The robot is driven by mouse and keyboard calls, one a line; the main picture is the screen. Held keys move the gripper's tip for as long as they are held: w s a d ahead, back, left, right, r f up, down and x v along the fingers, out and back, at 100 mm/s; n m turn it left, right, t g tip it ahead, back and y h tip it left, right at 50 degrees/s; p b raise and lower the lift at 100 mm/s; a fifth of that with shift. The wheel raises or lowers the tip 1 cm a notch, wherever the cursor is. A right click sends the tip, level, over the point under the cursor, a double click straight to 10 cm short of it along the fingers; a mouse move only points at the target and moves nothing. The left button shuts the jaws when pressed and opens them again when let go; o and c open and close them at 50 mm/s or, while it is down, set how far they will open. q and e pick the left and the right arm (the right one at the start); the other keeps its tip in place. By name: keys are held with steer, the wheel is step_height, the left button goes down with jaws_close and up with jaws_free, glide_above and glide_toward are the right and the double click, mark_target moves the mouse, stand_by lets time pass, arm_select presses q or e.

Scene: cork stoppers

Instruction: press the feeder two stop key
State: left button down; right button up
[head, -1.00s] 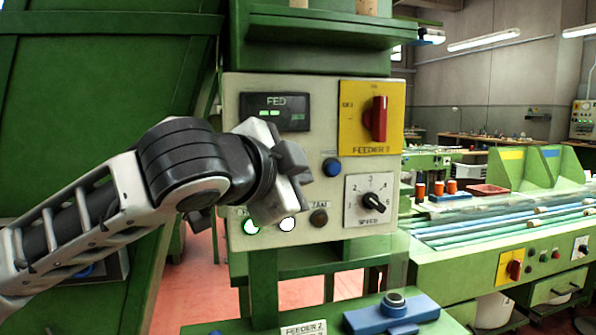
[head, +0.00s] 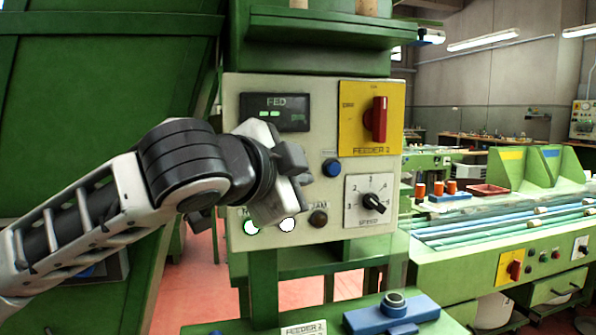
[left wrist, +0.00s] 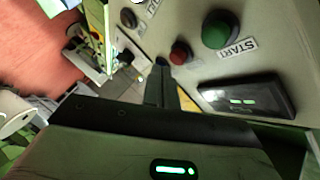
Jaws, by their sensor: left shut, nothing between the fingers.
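The feeder two panel (head: 335,205) is a pale box with a yellow FEEDER 2 switch plate (head: 349,134). A red key (left wrist: 180,52), which I take for the stop key, shows in the left wrist view beside the green START key (left wrist: 218,30). In the head view my left gripper and wrist hide both keys. My left gripper (head: 298,164) is shut and empty in front of the panel. Its fingertips also show in the left wrist view (left wrist: 162,72), close to the red key; I cannot tell whether they touch it. My right gripper is out of view.
The panel has a FED display (head: 275,112), a red rotary switch (head: 376,119), a blue button (head: 332,168) and a black speed knob (head: 374,203). Lit green (head: 251,227) and white (head: 287,224) lamps sit below. A blue block (head: 415,314) stands in front.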

arm_select(q)
steer(key=shift+w+a, duration=0.15)
steer(key=shift+w, duration=0.2)
steer(key=shift+w+a+p, duration=0.15)
steer(key=shift+w+p, duration=0.3)
steer(key=shift+p, duration=0.1)
stand_by(0.5)
steer(key=shift+s, duration=0.1)
steer(key=shift+s+d, duration=0.3)
steer(key=shift+s, duration=0.45)
steer(key=s, duration=0.1)
steer(key=s+d, duration=0.1)
steer(key=s, duration=0.2)
steer(key=shift+s+d, duration=0.25)
steer(key=shift+s, duration=0.1)
stand_by(0.6)
